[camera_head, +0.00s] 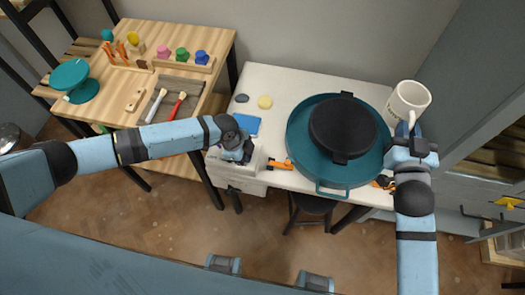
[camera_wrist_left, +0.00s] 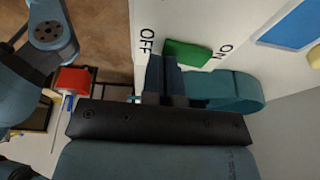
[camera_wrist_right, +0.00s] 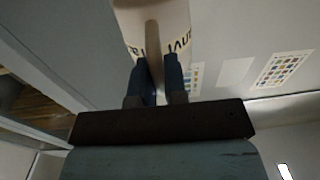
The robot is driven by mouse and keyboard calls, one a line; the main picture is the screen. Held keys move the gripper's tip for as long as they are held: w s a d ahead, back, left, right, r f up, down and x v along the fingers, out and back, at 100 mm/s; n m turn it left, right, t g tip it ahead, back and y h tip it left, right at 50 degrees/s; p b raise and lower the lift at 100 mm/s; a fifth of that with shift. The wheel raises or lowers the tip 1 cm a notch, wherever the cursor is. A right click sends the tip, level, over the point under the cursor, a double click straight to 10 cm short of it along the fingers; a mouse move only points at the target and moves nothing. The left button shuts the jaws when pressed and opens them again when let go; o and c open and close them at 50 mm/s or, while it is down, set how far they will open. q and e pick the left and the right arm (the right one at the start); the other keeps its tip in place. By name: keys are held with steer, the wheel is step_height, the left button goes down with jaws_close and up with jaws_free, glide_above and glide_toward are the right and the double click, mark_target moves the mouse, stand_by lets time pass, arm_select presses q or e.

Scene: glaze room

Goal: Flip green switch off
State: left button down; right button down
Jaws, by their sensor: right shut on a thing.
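The green switch (camera_wrist_left: 187,52) shows in the left wrist view on a white panel (camera_wrist_left: 195,14), between the printed words OFF on the left and ON on the right. My left gripper (camera_wrist_left: 166,62) has its two fingertips together, right beside the switch on the OFF side; I cannot tell if they touch it. In the head view my left gripper (camera_head: 246,156) is over the white table's left front end and hides the switch. My right gripper (camera_head: 412,128) is shut on the handle (camera_wrist_right: 152,38) of a white mug (camera_head: 408,102) at the table's back right.
A teal round tray (camera_head: 298,145) with a black disc (camera_head: 343,127) fills the table's middle right. A blue pad (camera_head: 246,125), a yellow disc (camera_head: 265,102) and an orange tool (camera_head: 281,164) lie near my left gripper. A wooden bench (camera_head: 200,42) with tools stands left.

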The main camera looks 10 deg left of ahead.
mark_target(410, 109)
arm_select(q)
steer(key=shift+w+r, duration=0.1)
steer(key=shift+w, duration=0.1)
steer(key=shift+w+r, duration=0.3)
steer(key=shift+w, duration=0.4)
